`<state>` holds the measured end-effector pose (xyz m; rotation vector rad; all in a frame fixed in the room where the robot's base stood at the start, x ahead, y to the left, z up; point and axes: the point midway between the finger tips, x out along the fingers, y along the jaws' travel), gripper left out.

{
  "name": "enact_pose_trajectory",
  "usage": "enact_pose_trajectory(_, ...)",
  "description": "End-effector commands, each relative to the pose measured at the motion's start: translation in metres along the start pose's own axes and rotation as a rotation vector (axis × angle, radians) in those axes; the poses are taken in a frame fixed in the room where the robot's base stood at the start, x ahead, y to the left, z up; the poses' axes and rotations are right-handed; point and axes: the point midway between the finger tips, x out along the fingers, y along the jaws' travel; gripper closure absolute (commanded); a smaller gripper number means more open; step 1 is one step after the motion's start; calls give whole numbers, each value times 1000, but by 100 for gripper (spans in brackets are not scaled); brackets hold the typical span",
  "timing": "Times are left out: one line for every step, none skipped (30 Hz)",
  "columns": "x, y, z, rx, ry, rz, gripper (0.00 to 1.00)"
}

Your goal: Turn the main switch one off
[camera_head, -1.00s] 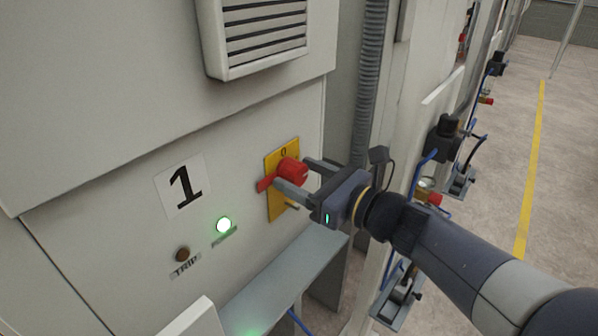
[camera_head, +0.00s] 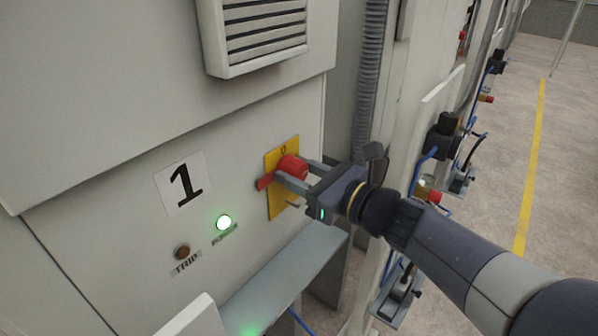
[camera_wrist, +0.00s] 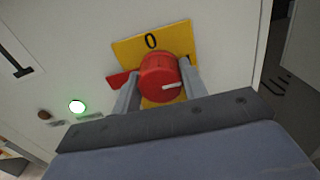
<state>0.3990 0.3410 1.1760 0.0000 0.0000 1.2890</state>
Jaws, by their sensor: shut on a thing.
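The main switch one is a red rotary knob (camera_head: 292,167) with a red tab at its left, on a yellow plate (camera_head: 280,209) marked 0 at the top. A white panel marked 1 (camera_head: 183,186) is beside it. My gripper (camera_head: 297,174) is shut on the red knob, one finger on each side. In the wrist view the knob (camera_wrist: 160,76) sits between the fingers, and its white mark points to the right and slightly up. The lower part of the yellow plate is mostly hidden there.
A green lamp (camera_head: 223,222) is lit left of the switch. A dark TRIP lamp (camera_head: 182,252) is lower left. A grey ledge (camera_head: 285,272) juts out below. A vent (camera_head: 262,38) is above. A ribbed conduit (camera_head: 371,75) runs up right of the panel.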

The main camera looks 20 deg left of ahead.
Motion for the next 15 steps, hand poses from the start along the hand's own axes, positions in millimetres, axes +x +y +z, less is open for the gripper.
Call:
enact_pose_trajectory(0, 0, 0, -1, 0, 0, 82)
enact_pose_trajectory(0, 0, 0, -3, 0, 0, 82)
enact_pose_trajectory(0, 0, -1, -6, 0, 0, 82)
enact_pose_trajectory(0, 0, -1, -11, 0, 0, 82)
enact_pose_trajectory(0, 0, -1, -16, 0, 0, 82)
enact_pose_trajectory(0, 0, -2, -25, 0, 0, 82)
enact_pose_trajectory(0, 0, -2, -34, 0, 0, 82)
enact_pose_trajectory(0, 0, -3, -44, -1, -1, 82)
enact_pose_trajectory(0, 0, -3, -60, -1, -1, 82)
enact_pose_trajectory(0, 0, -4, -74, -1, -1, 82)
enact_pose_trajectory(0, 0, -4, -91, -1, -1, 82)
enact_pose_trajectory(0, 0, -4, -116, -2, -1, 82)
enact_pose_trajectory(0, 0, -5, -136, -2, -1, 82)
enact_pose_trajectory(0, 0, -5, -157, -3, 0, 82)
enact_pose_trajectory(0, 0, -6, -188, -2, 0, 82)
